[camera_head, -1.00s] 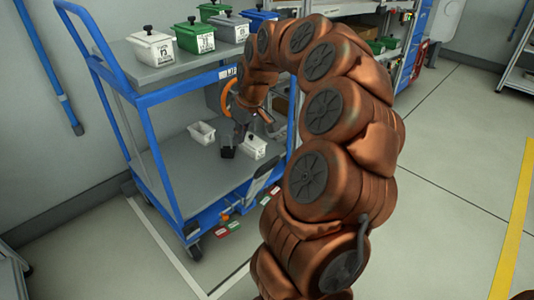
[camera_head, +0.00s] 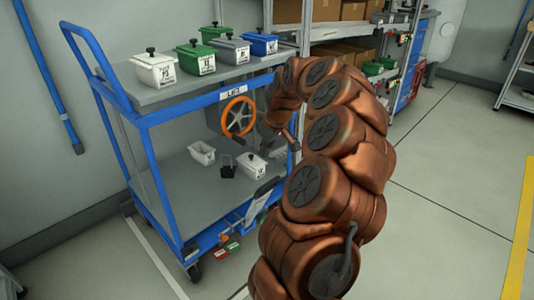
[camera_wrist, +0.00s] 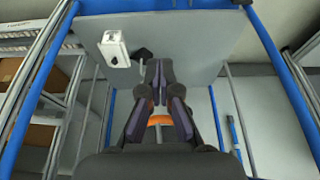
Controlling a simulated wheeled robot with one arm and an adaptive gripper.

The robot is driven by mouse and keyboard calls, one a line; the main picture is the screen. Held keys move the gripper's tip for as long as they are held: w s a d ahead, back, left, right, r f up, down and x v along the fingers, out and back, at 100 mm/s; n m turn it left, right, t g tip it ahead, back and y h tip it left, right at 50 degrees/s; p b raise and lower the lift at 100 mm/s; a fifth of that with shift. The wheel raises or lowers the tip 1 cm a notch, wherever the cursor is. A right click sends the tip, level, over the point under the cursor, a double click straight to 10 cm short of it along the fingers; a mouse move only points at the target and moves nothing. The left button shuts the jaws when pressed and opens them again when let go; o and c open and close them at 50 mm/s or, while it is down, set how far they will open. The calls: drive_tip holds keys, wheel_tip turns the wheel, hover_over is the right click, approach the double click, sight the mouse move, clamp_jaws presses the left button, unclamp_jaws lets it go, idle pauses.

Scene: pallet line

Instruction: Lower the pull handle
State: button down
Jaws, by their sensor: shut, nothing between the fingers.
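In the wrist view my gripper (camera_wrist: 160,66) points toward the cart's grey lower shelf (camera_wrist: 190,45). Its fingers are together with nothing held.
On the lower shelf are an open white bin (camera_head: 202,153), a labelled white box (camera_head: 251,166) and a small black piece (camera_head: 227,167). An orange wheel (camera_head: 238,117) is above them. Lidded boxes stand on the top shelf (camera_head: 185,93). Floor at right is clear.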

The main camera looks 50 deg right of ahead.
wheel_tip(320, 180, down, 10)
drive_tip(key=b, duration=0.4)
drive_tip(key=shift+r, duration=0.25)
drive_tip(key=shift+s+f, duration=0.15)
drive_tip(key=shift+s, duration=0.2)
